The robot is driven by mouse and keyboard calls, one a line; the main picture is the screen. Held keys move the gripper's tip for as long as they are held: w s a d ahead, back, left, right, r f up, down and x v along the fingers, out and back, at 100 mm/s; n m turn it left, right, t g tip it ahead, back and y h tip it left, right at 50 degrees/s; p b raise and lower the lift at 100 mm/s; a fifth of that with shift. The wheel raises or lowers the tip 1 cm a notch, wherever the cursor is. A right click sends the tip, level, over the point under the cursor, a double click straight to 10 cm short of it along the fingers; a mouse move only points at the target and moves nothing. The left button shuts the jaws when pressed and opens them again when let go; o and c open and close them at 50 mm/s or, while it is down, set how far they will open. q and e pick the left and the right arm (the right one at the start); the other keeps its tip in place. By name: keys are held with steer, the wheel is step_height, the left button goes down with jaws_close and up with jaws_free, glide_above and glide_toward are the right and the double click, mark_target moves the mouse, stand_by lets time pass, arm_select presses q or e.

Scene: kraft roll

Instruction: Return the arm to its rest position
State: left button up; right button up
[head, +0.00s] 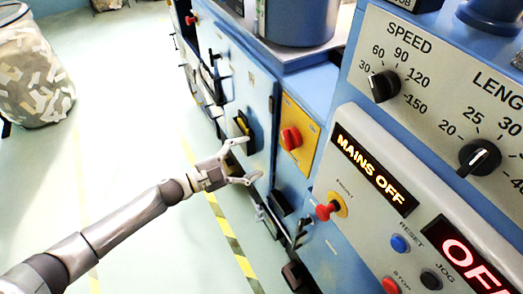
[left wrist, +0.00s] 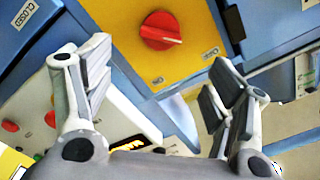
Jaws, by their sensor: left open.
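My left arm (head: 130,218) reaches in from the lower left of the head view. My left gripper (head: 246,162) is open and empty, its fingers spread in front of the blue machine cabinet. In the left wrist view the two fingers of my left gripper (left wrist: 160,92) stand wide apart with nothing between them. A red rotary switch (head: 291,138) on a yellow plate is just right of the gripper. It also shows beyond the fingers in the left wrist view (left wrist: 160,30), apart from them. My right gripper is not in view.
The control panel (head: 352,150) reads MAINS OFF and carries a red mushroom button (head: 327,211), a blue button (head: 399,243) and black dials (head: 383,86). A bin of paper scraps (head: 32,75) stands at upper left. Open floor (head: 120,130) lies left of the striped line.

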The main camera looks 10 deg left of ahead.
arm_select(q)
steer(key=shift+s+a, duration=0.2)
steer(key=shift+a, duration=0.1)
